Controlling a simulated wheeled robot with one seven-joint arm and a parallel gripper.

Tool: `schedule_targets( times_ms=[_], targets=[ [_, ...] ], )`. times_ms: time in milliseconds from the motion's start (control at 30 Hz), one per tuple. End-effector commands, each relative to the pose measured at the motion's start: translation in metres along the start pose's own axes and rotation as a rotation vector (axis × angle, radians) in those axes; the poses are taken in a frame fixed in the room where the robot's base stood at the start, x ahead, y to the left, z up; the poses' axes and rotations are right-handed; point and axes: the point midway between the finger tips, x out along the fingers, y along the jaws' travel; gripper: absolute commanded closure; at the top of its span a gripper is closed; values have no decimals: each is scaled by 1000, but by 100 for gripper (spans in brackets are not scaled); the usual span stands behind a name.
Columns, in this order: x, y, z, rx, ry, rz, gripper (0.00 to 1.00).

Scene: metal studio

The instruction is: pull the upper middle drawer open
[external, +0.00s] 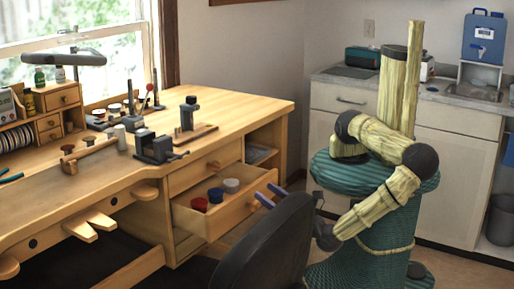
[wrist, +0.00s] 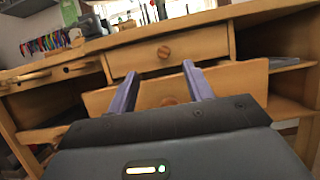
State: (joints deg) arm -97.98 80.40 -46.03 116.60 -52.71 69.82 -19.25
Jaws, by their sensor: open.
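The workbench has a stack of wooden drawers. One drawer (external: 205,231) is pulled out, with red, blue and pale round containers inside. Its front (wrist: 235,80) and round knob (wrist: 168,101) show in the wrist view. The drawer above it (external: 188,181) is closed, with its knob (external: 214,165) in front; it also shows in the wrist view (wrist: 200,46).
A dark chair back (external: 265,245) stands close in front of my gripper. The benchtop (external: 235,108) holds a vise (external: 155,147) and other tools. An open shelf (external: 260,153) is to the right of the closed drawer.

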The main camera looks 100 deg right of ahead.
Motion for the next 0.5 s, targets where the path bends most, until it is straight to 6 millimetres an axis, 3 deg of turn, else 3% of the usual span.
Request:
schedule_targets(
  times_ms=[267,500],
  targets=[
    [2,0,6,2,1,-1,50],
    [21,0,50,3,4,-3,50]
  ],
)
